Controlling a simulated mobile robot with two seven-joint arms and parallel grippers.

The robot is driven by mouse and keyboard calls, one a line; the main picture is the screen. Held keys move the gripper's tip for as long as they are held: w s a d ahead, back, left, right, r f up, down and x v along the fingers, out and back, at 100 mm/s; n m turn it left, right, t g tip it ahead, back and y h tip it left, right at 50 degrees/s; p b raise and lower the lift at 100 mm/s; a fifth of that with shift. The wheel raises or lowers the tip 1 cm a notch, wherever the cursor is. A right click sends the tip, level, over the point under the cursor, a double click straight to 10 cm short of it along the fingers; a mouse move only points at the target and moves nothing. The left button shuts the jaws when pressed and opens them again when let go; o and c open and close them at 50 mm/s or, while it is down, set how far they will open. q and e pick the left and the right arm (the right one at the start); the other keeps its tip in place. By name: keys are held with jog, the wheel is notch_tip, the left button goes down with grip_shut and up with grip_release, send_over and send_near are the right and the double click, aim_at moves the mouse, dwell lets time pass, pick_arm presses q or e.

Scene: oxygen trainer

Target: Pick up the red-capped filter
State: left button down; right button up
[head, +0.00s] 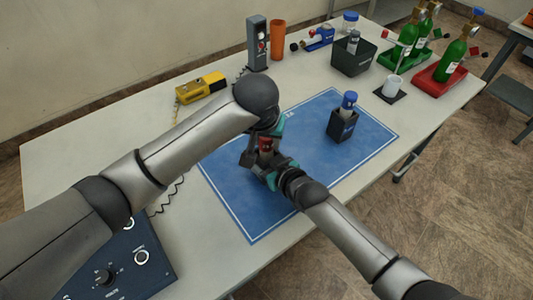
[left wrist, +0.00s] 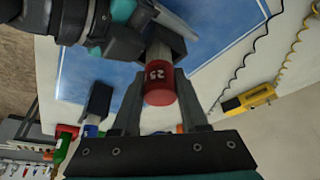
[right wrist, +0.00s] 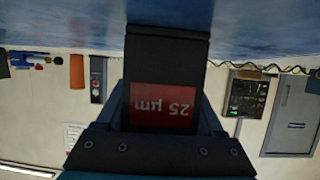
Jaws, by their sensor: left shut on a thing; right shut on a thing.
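The red-capped filter (left wrist: 159,86) shows in the left wrist view, its cap marked 25, between the fingers of my left gripper (left wrist: 160,98). Its pale body runs into a dark holder (left wrist: 172,43); how deep it sits is hidden. In the head view the filter's red (head: 265,145) shows between my grippers over the blue mat. My left gripper (head: 262,148) comes from above. My right gripper (right wrist: 167,105) is shut on the dark holder, whose red label (right wrist: 166,106) reads 25 µm. Whether the holder touches the mat is unclear.
A blue-capped filter (head: 348,101) stands in another dark holder (head: 342,126) on the blue mat (head: 300,200). A yellow device (head: 201,88), grey device (head: 257,42), black bin (head: 353,58), white cup (head: 393,87) and green cylinders (head: 453,60) stand behind. A blue control panel (head: 120,265) is in front.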

pick_arm(q)
jog(key=shift+r, duration=0.15)
dwell(0.4)
notch_tip(320, 180, up, 18)
dwell(0.3)
pick_arm(e)
jog(key=o, duration=1.4)
jog(key=shift+o, duration=0.2)
jog(key=shift+s+d, duration=0.1)
